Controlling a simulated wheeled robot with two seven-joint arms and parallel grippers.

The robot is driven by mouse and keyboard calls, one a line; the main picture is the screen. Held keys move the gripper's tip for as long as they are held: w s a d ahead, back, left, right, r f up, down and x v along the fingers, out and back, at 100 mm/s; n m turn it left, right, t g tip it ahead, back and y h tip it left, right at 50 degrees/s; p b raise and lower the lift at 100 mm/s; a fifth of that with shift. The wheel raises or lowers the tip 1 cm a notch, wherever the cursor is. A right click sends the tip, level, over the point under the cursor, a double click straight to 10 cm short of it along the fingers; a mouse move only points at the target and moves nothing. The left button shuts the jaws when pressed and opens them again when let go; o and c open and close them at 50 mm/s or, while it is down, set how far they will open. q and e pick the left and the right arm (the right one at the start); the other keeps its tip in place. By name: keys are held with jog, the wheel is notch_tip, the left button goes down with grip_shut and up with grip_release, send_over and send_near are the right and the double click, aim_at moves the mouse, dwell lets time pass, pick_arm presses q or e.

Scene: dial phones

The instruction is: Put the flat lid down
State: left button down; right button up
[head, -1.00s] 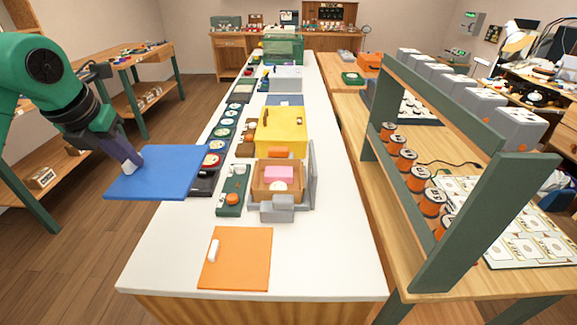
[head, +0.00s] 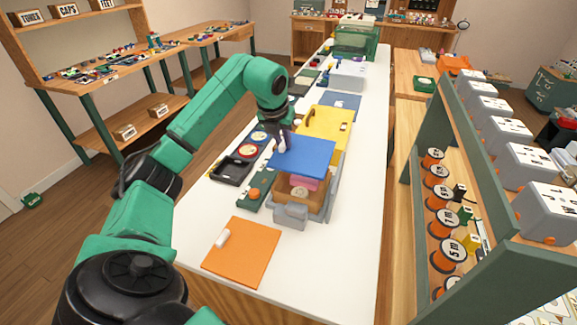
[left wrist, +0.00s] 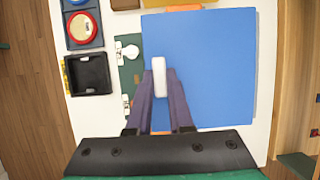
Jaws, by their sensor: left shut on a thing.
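The flat lid is a blue square panel (head: 302,154) with a white handle (left wrist: 159,77) near its left edge. My left gripper (head: 282,143) is shut on the handle and holds the panel level over the bench. In the left wrist view the two fingers (left wrist: 160,98) close around the white handle. The panel hangs above an open wooden box (head: 305,195) with a pink block (head: 304,181) in it and covers its far part. Whether the panel touches anything below cannot be told. An orange flat lid (head: 241,250) with a white handle lies at the near bench end. My right gripper is not in view.
A grey clamp-like piece (head: 291,214) stands at the box's near side. A yellow box (head: 327,122) stands just beyond the panel. A black tray (head: 231,171) and a green phone board lie left. White bench top (head: 325,255) is clear at the near right.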

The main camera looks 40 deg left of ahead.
pick_arm(q)
jog(key=shift+d+f, duration=0.1)
jog(key=shift+f, duration=4.4)
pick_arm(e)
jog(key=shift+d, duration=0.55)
pick_arm(q)
jog(key=c, duration=0.8)
grip_release()
jog(key=shift+w, duration=0.1)
jog(key=shift+r, duration=0.1)
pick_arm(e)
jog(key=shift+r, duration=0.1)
pick_arm(q)
jog(key=v, duration=1.2)
jog(key=shift+r+b, duration=0.3)
jog(key=shift+r, duration=0.1)
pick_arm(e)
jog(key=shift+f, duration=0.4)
